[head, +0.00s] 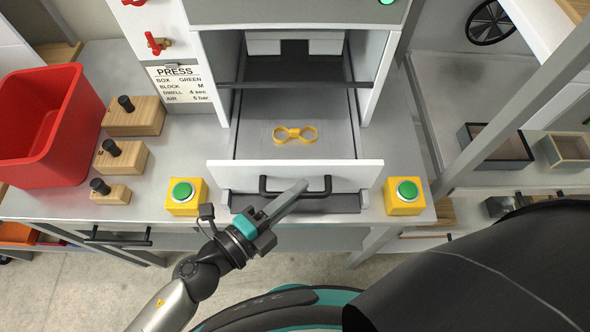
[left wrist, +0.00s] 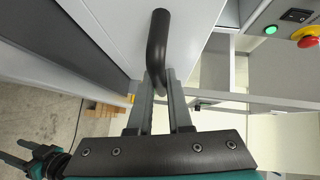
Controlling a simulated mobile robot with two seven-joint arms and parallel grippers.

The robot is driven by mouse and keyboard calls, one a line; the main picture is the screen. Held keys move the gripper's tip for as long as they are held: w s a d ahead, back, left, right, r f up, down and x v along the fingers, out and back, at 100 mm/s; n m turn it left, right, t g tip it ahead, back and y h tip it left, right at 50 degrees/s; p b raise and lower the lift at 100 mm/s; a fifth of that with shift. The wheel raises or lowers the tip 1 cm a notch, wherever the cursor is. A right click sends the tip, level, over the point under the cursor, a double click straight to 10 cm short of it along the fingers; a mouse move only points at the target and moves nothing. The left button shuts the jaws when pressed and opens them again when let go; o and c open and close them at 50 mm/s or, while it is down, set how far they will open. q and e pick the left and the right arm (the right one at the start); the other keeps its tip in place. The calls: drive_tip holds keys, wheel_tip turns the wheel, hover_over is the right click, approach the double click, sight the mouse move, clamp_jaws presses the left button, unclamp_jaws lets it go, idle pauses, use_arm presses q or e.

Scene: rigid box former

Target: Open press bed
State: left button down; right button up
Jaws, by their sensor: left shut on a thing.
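The press bed (head: 250,146) is a grey drawer-like tray with a white front panel (head: 225,176), and it stands pulled out from the press housing. A dark bar handle (head: 265,187) is on the front panel. My left gripper (head: 301,187) is at the right part of this handle. In the left wrist view its fingers (left wrist: 160,88) are shut on the handle (left wrist: 158,40). A yellow bow-shaped piece (head: 295,134) lies on the bed. A teal and black part at the lower left of the wrist view looks like my right gripper (left wrist: 15,160); its jaws are unclear.
Green buttons on yellow boxes flank the bed, one at left (head: 186,197) and one at right (head: 404,196). A red bin (head: 45,125) and several wooden blocks with black knobs (head: 125,157) stand at left. Open boxes (head: 495,145) are on a right shelf.

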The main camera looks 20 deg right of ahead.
use_arm(q)
drive_tip(key=shift+s+a, duration=0.15)
drive_tip(key=shift+s, duration=0.4)
drive_tip(key=shift+s+a, duration=0.15)
drive_tip(key=shift+s, duration=0.35)
use_arm(e)
drive_tip(key=shift+s+a, duration=0.15)
drive_tip(key=shift+s, duration=0.35)
use_arm(q)
drive_tip(key=c, duration=0.8)
unclamp_jaws()
drive_tip(key=shift+c, duration=0.2)
drive_tip(key=b+v, duration=0.2)
drive_tip(key=v, duration=1.3)
use_arm(e)
drive_tip(key=shift+f, duration=1.05)
use_arm(q)
drive_tip(key=shift+s+a, duration=0.1)
drive_tip(key=shift+f, duration=0.15)
